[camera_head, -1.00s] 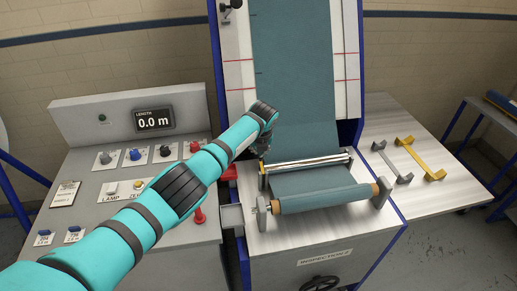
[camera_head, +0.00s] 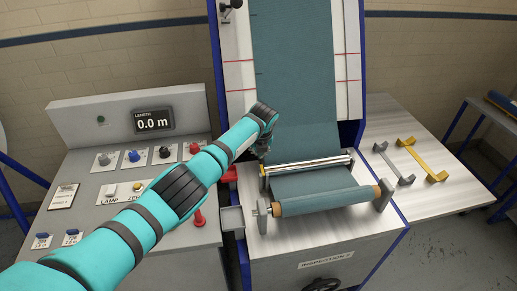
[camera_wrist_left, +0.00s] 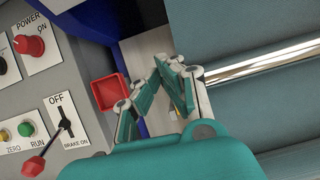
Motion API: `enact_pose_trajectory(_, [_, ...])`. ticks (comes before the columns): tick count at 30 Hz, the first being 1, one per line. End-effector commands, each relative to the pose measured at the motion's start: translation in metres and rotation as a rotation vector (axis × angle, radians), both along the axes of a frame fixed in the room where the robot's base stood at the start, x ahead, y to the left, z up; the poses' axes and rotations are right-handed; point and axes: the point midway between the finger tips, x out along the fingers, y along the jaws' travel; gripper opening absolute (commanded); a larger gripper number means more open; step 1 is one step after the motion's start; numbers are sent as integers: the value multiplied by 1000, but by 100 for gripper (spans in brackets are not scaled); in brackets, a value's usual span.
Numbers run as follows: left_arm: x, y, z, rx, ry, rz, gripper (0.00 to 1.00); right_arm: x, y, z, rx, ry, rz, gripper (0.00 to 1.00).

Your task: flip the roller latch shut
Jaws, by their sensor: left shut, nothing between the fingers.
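A chrome roller (camera_head: 308,163) lies across the machine bed at the foot of the teal cloth, and also shows in the left wrist view (camera_wrist_left: 265,62). A small yellow piece (camera_head: 263,184) is at its left end; I cannot tell whether this is the roller latch or how it is set. My left gripper (camera_head: 263,153) is just above that end, partly hidden by my own wrist. My right gripper is not in view.
A cloth roll (camera_head: 325,200) sits in front of the roller. The control panel (camera_head: 90,205) with knobs and a red-tipped brake lever (camera_wrist_left: 34,166) is on the left. Grey (camera_head: 392,163) and yellow (camera_head: 425,163) handle-like bars lie on the right side table.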

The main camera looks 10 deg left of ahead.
Motion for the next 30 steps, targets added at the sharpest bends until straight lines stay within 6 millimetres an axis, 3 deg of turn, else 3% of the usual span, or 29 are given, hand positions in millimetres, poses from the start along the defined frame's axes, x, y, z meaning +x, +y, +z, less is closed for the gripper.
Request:
enact_pose_trajectory(8, [-7,-3,20,-1,-4,-1,0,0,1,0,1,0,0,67])
enact_pose_trajectory(21, [-40,-14,95,0,-2,0,0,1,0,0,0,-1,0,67])
enact_pose_trajectory(30, [-47,-16,109,0,0,1,0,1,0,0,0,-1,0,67])
